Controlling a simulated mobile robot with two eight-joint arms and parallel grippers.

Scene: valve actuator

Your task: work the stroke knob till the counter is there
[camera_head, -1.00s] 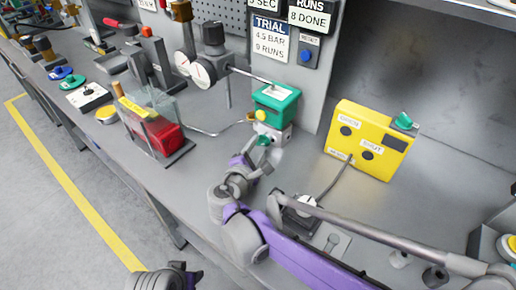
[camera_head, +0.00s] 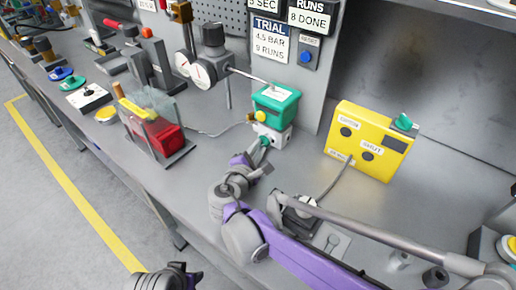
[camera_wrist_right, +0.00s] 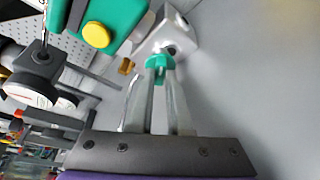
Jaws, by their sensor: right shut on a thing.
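The actuator has a green box (camera_head: 275,103) with a yellow button, on a white block (camera_head: 278,136). My right gripper (camera_head: 262,146) is at the block's front. The right wrist view shows its two fingers shut on a small green knob (camera_wrist_right: 158,66), in front of the white block (camera_wrist_right: 172,35). I take this as the stroke knob; the fingers partly hide it. The counter sign (camera_head: 309,18) reads "8 DONE" under "RUNS". The trial card (camera_head: 270,38) reads "4.5 BAR, 9 RUNS". My left gripper (camera_head: 178,279) shows only partly at the bottom left edge.
A yellow box (camera_head: 368,140) with a green knob (camera_head: 404,122) stands to the right. A clear-sided box with a red block (camera_head: 166,139) stands to the left. Round gauges (camera_head: 200,72) are behind it. A blue reset button (camera_head: 306,57) is on the panel.

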